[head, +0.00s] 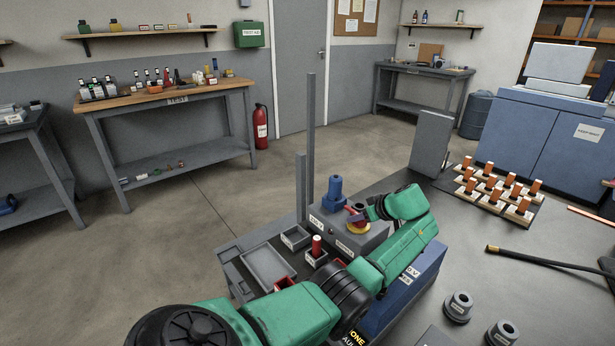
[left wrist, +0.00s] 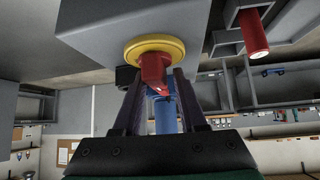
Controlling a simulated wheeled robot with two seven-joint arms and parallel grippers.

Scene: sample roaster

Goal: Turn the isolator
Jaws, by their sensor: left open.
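The isolator has a red handle (head: 355,207) on a yellow round plate (head: 358,227), on the grey box (head: 325,228) beyond my left arm. In the left wrist view the yellow plate (left wrist: 155,48) and red handle (left wrist: 154,72) show close up. My left gripper (head: 364,213) is at the isolator. In the left wrist view its dark fingers (left wrist: 158,82) are open, one on each side of the red handle. I cannot tell whether either finger touches it. The gripper partly hides the isolator in the head view. My right gripper is not in view.
A blue fitting (head: 335,191) stands on the grey box close to the isolator. A red cylinder (head: 317,245) stands in a small bin in front. Copper-coloured pieces on pale blocks (head: 490,190) and a black rod (head: 535,258) lie on the bench to the right.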

